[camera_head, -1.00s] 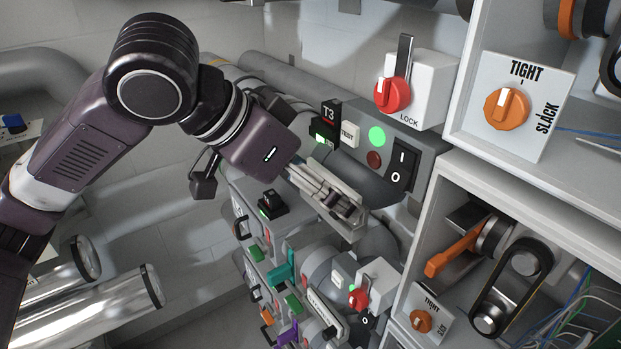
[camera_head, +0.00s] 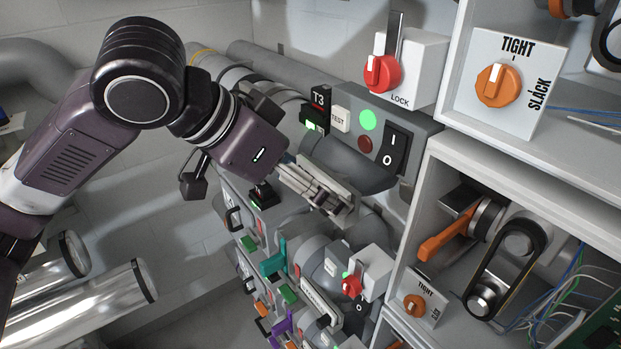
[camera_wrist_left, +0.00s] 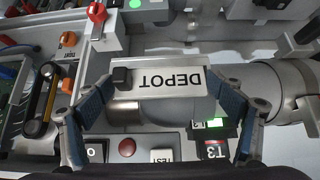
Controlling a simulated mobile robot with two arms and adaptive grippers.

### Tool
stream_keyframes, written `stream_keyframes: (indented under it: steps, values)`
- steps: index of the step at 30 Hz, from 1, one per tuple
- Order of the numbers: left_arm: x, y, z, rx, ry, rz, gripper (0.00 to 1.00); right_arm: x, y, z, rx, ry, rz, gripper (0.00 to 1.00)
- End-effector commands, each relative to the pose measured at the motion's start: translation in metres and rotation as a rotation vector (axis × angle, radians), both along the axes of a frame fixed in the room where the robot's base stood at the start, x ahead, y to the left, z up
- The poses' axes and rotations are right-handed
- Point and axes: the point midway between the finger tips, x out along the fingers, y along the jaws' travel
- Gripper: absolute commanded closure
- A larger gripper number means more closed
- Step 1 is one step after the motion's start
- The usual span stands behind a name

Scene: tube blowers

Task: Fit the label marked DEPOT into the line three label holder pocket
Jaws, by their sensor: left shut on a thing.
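The DEPOT label (camera_wrist_left: 170,91) is a pale plate with black letters and a small black block at one end. It appears upside down in the left wrist view, held between the blue pads of my left gripper (camera_wrist_left: 165,100). I cannot make out the line three pocket; the gripper covers part of that unit. My right gripper is not in view.
A switch panel with a TEST button (camera_head: 340,119), a green light (camera_head: 368,120) and a black rocker switch (camera_head: 394,150) is close to the gripper. A red LOCK knob (camera_head: 382,74) is above. A cabinet with a TIGHT/SLACK dial (camera_head: 497,84) stands at right. Another unit is below.

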Motion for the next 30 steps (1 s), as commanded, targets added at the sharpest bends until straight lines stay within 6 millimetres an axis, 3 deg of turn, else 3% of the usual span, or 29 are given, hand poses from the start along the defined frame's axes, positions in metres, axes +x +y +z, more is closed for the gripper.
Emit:
stream_keyframes:
  steps: [9,10,13,23,30]
  values:
    - [0.000,0.000,-0.004,0.001,0.001,0.000,0.42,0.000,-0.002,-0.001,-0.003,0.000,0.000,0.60]
    - [0.000,0.000,-0.004,0.001,0.001,0.000,0.12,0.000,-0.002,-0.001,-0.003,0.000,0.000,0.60]
    - [0.000,0.000,-0.004,0.001,0.001,0.000,0.01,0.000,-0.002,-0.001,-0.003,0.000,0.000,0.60]
    - [0.000,0.001,-0.003,0.000,-0.001,0.001,0.00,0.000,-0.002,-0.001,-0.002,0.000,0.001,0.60]
    - [-0.012,0.018,0.022,-0.001,-0.005,0.003,0.00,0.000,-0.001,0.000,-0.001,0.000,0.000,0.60]
